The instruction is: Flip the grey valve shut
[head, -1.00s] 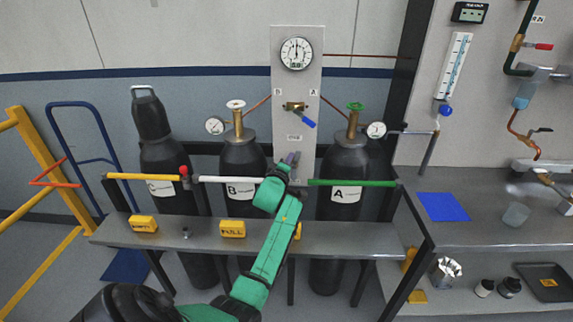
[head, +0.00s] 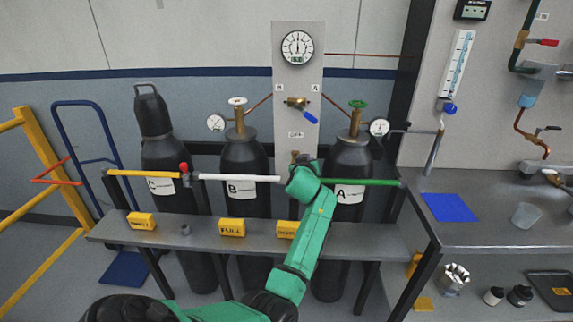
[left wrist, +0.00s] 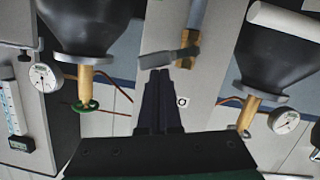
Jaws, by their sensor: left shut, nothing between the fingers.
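The grey valve shows in the left wrist view, its grey lever (left wrist: 169,57) lying nearly level across the picture, with a brass body (left wrist: 187,47) at its right end. It sits low on the light grey panel (left wrist: 202,80). My left gripper (left wrist: 160,78) is shut and empty, its dark fingertips just beside the lever; I cannot tell whether they touch. In the head view, the valve's brass part (head: 296,156) shows just above my green wrist, which hides the fingers and most of the lever. My right gripper is not in view.
A blue-handled valve (head: 310,117) and a round gauge (head: 297,47) are higher on the panel. Gas cylinders B (head: 243,160) and A (head: 346,160) flank it behind a white bar (head: 238,178) and a green bar (head: 365,182). A grey shelf (head: 190,240) runs in front.

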